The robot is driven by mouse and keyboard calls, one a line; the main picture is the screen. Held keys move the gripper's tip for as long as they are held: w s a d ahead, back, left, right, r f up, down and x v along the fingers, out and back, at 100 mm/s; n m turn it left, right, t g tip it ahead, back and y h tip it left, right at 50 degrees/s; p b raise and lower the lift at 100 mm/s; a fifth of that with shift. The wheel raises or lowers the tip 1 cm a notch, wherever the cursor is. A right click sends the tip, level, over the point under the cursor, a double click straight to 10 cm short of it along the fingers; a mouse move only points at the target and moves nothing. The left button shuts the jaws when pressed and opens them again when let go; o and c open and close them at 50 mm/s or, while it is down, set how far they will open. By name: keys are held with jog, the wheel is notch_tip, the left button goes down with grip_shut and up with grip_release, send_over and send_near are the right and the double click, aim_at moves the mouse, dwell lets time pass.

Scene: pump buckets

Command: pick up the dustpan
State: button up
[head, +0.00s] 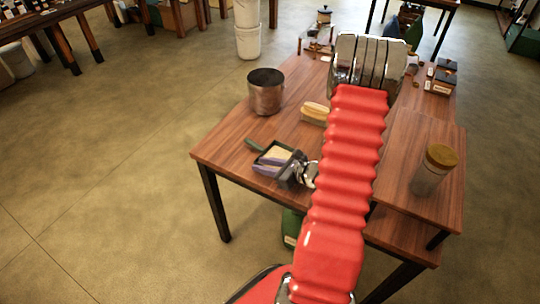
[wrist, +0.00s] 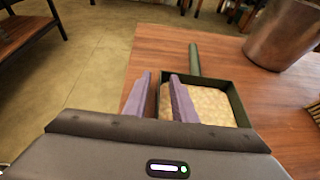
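The dustpan is a dark green tray with a straight green handle, lying on the wooden table near its left edge. In the head view its tray shows beside my gripper (head: 270,165), with the dustpan handle (head: 254,145) pointing up and left. In the wrist view the dustpan (wrist: 236,98) is right of centre and its handle points away from me. A pale tan block or pad (wrist: 210,105) lies in the tray. My gripper (wrist: 160,78) is open, its purple fingers apart. The right finger overlaps the tray and the left finger is outside it. I cannot tell whether they touch it.
On the table (head: 215,150) stand a metal bucket (head: 266,97) behind the dustpan and a yellowish brush or block (head: 315,112). A jar with a wooden lid (head: 432,170) stands at the right. White buckets (head: 248,40) stand on the floor behind.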

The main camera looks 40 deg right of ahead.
jog(key=shift+c, duration=0.4)
grip_shut()
dwell(0.4)
notch_tip(320, 180, up, 10)
dwell(0.7)
dwell(0.5)
